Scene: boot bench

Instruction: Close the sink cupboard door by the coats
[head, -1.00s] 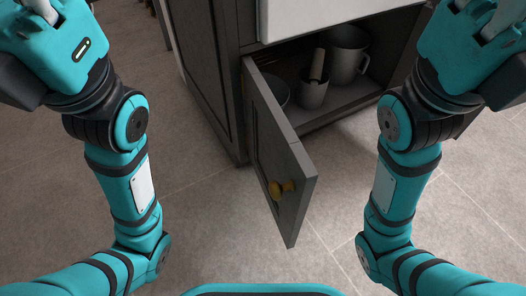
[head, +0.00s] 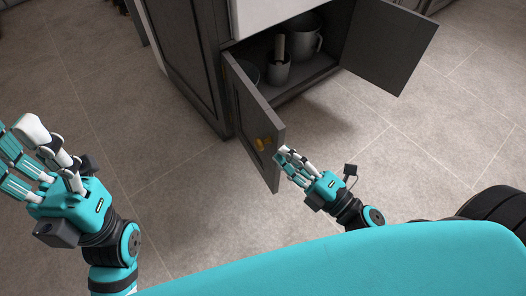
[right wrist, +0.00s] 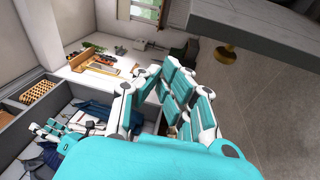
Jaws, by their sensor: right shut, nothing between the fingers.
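The dark grey sink cupboard (head: 185,70) has two doors standing open in the head view. The left door (head: 240,105) swings out toward me and carries a brass knob (head: 264,144). The right door (head: 390,45) stands wide open to the right. My right gripper (head: 283,156) is shut and empty, its fingertips close to the free edge of the left door; I cannot tell if they touch. In the right wrist view the door (right wrist: 265,30) and knob (right wrist: 228,52) are at upper right. My left gripper (head: 18,135) is at the left, away from the cupboard; its opening is unclear.
Inside the cupboard are a large pot (head: 304,42), a smaller pot with a handle standing in it (head: 277,70) and a partly hidden bowl (head: 250,72). The tiled floor (head: 460,110) is clear. The right wrist view shows a worktop (right wrist: 85,72) with several items and dark blue clothing (right wrist: 95,108).

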